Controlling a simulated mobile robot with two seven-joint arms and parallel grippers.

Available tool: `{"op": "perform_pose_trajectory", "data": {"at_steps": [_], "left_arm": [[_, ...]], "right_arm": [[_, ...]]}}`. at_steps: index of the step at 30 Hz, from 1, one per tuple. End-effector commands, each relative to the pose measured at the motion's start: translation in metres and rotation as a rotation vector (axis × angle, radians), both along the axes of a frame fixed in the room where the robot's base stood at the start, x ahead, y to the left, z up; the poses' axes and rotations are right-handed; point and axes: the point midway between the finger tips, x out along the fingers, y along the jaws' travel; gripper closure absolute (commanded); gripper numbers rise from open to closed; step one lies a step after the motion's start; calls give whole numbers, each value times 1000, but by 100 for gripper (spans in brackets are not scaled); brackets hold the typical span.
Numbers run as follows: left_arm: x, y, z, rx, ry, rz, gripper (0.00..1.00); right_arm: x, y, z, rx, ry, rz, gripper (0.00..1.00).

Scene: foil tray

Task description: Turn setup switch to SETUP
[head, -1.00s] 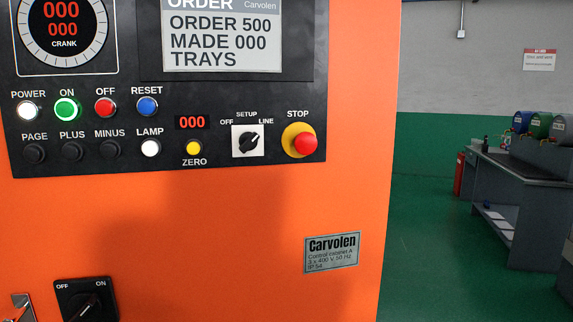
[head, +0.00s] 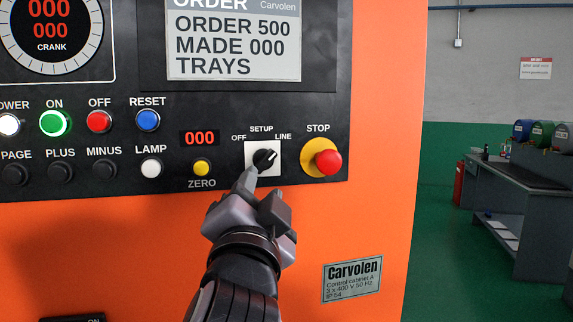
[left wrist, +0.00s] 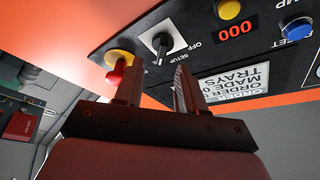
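The setup switch (head: 264,159) is a black rotary knob on a white square plate, marked OFF, SETUP and LINE. Its white mark points up and right, towards LINE. My left gripper (head: 261,188) is just below the switch in the head view and overlaps the plate's lower edge. The left wrist view shows the two fingers (left wrist: 158,68) apart with nothing between them, and the switch (left wrist: 161,42) beyond the tips, apparently not touched. My right gripper is not in view.
The red STOP button (head: 327,162) on its yellow base is close right of the switch. The yellow ZERO button (head: 202,167) is to its left. A red counter (head: 199,138) and a display (head: 234,42) are above.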

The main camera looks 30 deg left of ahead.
Motion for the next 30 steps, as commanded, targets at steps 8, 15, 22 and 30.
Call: {"op": "perform_pose_trajectory", "data": {"at_steps": [8,15,22,30], "left_arm": [[16,13,12,1,-8,14,61],[46,30,22,1,-8,11,61],[56,36,23,-1,-9,7,61],[56,36,23,-2,-9,7,83]], "right_arm": [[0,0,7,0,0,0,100],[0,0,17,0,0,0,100],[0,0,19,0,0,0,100],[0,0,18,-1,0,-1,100]]}}
